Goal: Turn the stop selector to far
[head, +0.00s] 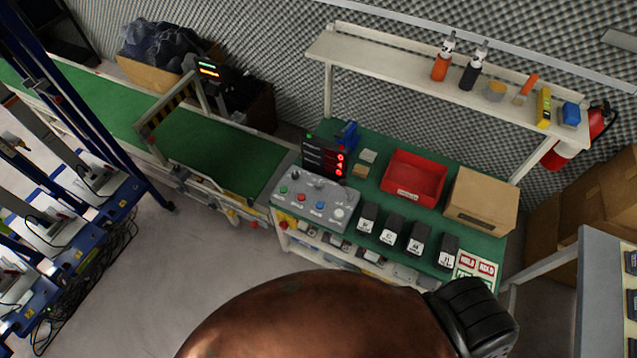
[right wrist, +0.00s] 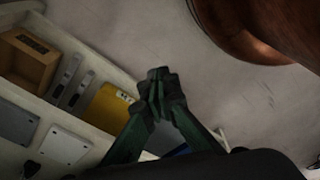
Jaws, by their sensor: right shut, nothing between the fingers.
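A grey control box (head: 312,200) with several coloured buttons and knobs stands on the left end of the green-topped bench in the head view. The stop selector is likely too small to tell apart among these controls, and its setting cannot be read. My right gripper (right wrist: 158,88) shows in the right wrist view with its dark fingertips together and nothing between them. It is over the floor beside a pale shelf, away from the control box. Neither gripper shows in the head view; my copper-coloured body part covers the bottom middle. My left gripper is not in view.
A dark display (head: 325,158) with red lights stands behind the control box. A red bin (head: 413,177), a cardboard box (head: 481,201) and several black holders share the bench (head: 375,205). A green conveyor (head: 222,150) lies left. The right wrist view shows a yellow item (right wrist: 108,107) on the shelf.

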